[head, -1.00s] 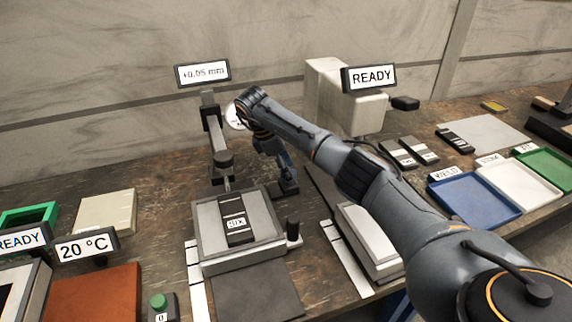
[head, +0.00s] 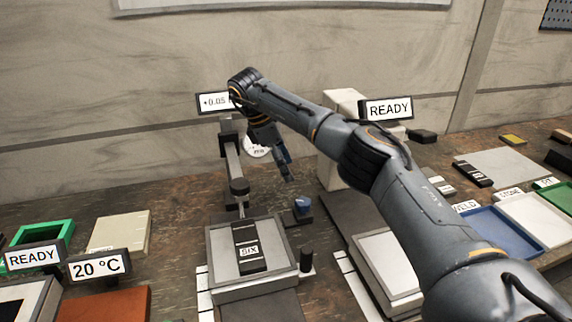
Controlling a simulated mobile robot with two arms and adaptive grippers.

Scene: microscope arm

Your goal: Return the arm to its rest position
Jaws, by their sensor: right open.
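My right arm reaches in from the right, and its gripper (head: 288,174) hangs downward, open and empty, in the air behind the microscope stage. The microscope stand (head: 231,165) has an upright column and a short tube above the stage (head: 221,277). A dark slide labelled SIX (head: 248,259) lies on the stage. A small dark block with a blue top (head: 303,207) stands right of the column, below and apart from my fingertips. A round white dial (head: 257,151) is partly hidden by my wrist. My left gripper is not in view.
A +0.05 display (head: 213,102) is partly covered by my wrist. A white box (head: 338,172) stands behind my forearm, beside a READY sign (head: 390,108). Blue (head: 495,237) and white (head: 536,220) trays are at right. A 20 °C sign (head: 98,266) stands at left.

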